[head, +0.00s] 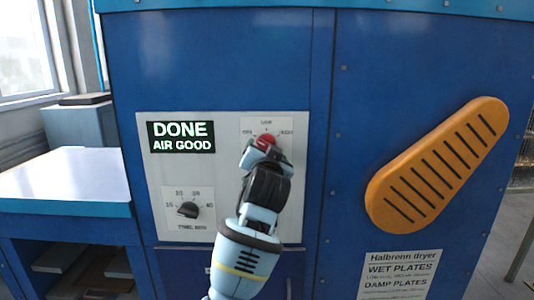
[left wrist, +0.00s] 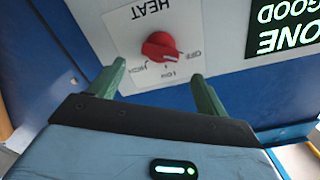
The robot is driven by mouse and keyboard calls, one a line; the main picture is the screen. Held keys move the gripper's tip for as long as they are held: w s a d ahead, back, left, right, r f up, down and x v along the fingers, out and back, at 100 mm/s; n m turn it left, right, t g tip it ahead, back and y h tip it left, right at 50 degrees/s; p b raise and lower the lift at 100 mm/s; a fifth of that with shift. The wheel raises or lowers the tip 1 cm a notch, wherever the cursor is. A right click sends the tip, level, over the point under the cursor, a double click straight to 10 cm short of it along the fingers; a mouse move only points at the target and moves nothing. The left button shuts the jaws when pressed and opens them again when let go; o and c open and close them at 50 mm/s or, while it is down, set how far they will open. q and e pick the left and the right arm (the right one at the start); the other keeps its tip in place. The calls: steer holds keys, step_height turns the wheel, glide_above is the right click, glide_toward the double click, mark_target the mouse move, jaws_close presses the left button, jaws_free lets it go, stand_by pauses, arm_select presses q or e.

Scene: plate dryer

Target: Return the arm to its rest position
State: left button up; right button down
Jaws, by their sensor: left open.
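My left gripper (head: 262,148) is in front of the red heat knob (head: 267,140) on the dryer's white control panel (head: 225,180). In the left wrist view, the green fingers of my left gripper (left wrist: 158,72) are spread, with nothing between them. The red knob (left wrist: 160,47) shows upside down beyond the fingertips, apart from them. Its labels read OFF, LOW and HIGH; I cannot tell surely which one it points at. The display (head: 181,137) reads DONE, AIR GOOD. My right gripper is not in view.
A black timer knob (head: 188,210) is at the panel's lower left. A large slotted orange cover (head: 437,165) sticks out at the right, above a sign (head: 398,275). A white-topped blue bench (head: 68,175) stands at the left.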

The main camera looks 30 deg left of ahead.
arm_select(q)
steer(key=shift+f, duration=0.1)
steer(key=s+d+f+m+g+h, duration=0.1)
steer(key=s+d+f+h, duration=0.15)
steer(key=f, duration=0.85)
steer(key=s+d+f+m+h, duration=0.2)
steer(key=s+d+f, duration=0.1)
steer(key=f, duration=0.8)
steer(key=s+d+f+m+g+h, duration=0.1)
steer(key=s+d+f+h, duration=0.15)
steer(key=f, duration=0.75)
steer(key=s+d+f+g+h, duration=0.1)
steer(key=s+d+f, duration=0.1)
steer(key=s+f, duration=0.5)
steer(key=s+d+f+g+h, duration=0.1)
steer(key=s+d+f, duration=0.2)
steer(key=s+f, duration=0.4)
steer(key=s+d+f+n+g+h, duration=0.1)
steer(key=s+f, duration=0.6)
steer(key=s, duration=0.9)
steer(key=shift+s+d+g+h, duration=0.25)
steer(key=shift+d+g+h, duration=0.2)
steer(key=shift+d, duration=0.3)
